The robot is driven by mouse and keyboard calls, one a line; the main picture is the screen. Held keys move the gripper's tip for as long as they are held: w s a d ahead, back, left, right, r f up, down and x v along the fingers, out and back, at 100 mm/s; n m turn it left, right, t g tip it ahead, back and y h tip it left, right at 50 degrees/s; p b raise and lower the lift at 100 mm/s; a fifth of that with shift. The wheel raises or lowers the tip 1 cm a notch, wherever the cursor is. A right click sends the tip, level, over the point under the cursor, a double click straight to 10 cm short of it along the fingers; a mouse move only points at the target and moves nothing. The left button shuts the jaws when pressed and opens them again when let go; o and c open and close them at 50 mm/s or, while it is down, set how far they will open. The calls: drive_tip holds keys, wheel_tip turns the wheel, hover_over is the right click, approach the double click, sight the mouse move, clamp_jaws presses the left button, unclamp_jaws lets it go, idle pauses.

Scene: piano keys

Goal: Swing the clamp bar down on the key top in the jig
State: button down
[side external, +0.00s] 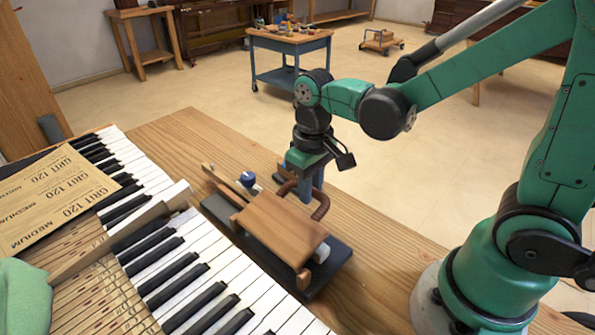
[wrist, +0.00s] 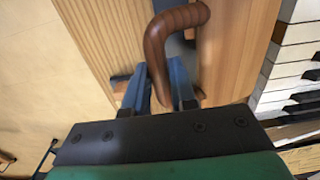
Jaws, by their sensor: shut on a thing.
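The jig has a dark base plate (side external: 336,256) on the bench beside the keyboard. A flat wooden board (side external: 280,230), seemingly the clamp bar, lies low over the base. It also shows in the wrist view (wrist: 232,50). My gripper (side external: 300,192) has blue fingers and is shut on this handle; the wrist view shows the handle (wrist: 176,22) running down between the fingertips (wrist: 162,78). A pale wooden stick (side external: 222,183) and a blue knob (side external: 247,179) are at the jig's far left end.
The piano keyboard (side external: 190,262) runs along the jig's left, with a wooden lever (side external: 120,238) across it. A sandpaper sheet (side external: 48,196) and green cloth (side external: 22,300) lie at far left. The bench top (side external: 365,300) is clear near the jig's right and front.

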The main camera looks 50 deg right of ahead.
drive_tip(key=shift+d+f, duration=0.15)
drive_tip(key=shift+f, duration=0.15)
drive_tip(key=shift+d+f, duration=0.25)
drive_tip(key=shift+f, duration=0.65)
drive_tip(key=c, duration=0.7)
unclamp_jaws()
drive_tip(key=shift+r, duration=0.1)
wheel_tip(320, 180, up, 6)
drive_tip(key=shift+f, duration=0.1)
